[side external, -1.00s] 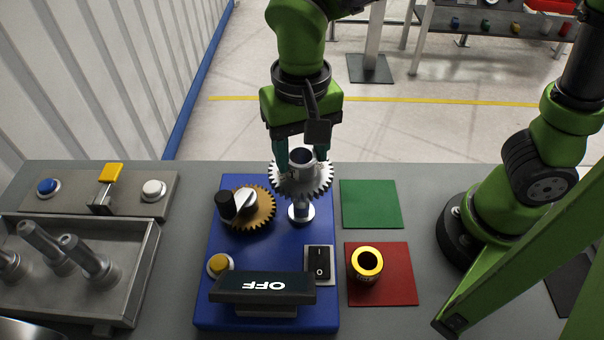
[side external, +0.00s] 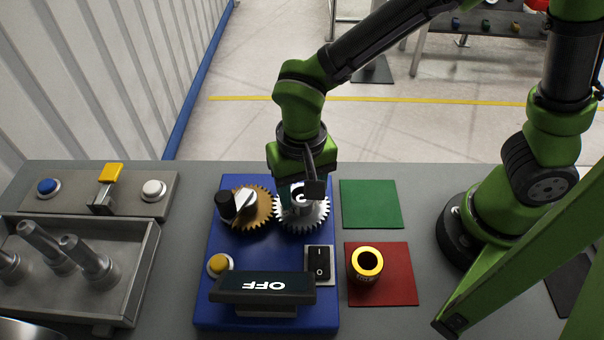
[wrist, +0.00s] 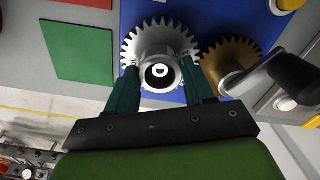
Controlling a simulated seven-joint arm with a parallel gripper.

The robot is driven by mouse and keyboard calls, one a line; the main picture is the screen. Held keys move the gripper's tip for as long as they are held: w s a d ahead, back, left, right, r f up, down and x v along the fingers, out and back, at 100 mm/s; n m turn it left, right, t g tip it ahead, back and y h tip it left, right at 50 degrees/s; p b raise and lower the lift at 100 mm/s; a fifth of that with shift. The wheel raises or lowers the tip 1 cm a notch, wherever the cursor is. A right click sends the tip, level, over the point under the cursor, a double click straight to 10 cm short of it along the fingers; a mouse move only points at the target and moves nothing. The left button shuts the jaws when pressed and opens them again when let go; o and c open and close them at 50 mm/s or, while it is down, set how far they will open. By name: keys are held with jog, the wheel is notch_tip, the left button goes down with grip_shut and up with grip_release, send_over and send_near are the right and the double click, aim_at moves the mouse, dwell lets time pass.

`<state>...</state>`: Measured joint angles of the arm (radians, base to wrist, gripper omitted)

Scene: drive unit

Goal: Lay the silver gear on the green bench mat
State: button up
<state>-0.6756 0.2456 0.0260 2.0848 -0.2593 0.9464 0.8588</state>
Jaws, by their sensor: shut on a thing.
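The silver gear (side external: 305,221) sits low at the post on the blue drive unit (side external: 225,292), beside the bronze gear (side external: 262,214), teeth close together. In the wrist view the silver gear (wrist: 146,40) has a hub with a post end showing inside its bore, so it appears to be around the post. My gripper (side external: 300,194) is shut on that hub, one finger on each side; the fingers also show in the wrist view (wrist: 160,66). The green bench mat (side external: 371,204) lies flat and empty to the right of the unit.
A metal tray (side external: 140,265) with posts stands left.

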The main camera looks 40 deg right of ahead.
jog(key=shift+f, duration=0.1)
jog(key=o, duration=0.5)
jog(key=shift+f, duration=0.15)
jog(key=o, duration=0.5)
notch_tip(320, 180, up, 17)
jog(key=s+d+t, duration=0.1)
jog(key=d+t, duration=0.1)
jog(key=d, duration=0.4)
jog(key=d+t+y, duration=0.1)
jog(key=d+t, duration=0.1)
jog(key=d, duration=0.4)
jog(key=s+d+t+y, duration=0.1)
jog(key=d+t, duration=0.1)
jog(key=d, duration=0.4)
jog(key=shift+s+d+f+t, duration=0.2)
jog(key=shift+s+t, duration=0.1)
jog(key=shift+s, duration=0.05)
jog(key=shift+o, duration=0.3)
jog(key=shift+s+d+f+n+t, duration=0.1)
jog(key=shift+d+f+n+t, duration=0.1)
jog(key=shift+d+n+t, duration=0.15)
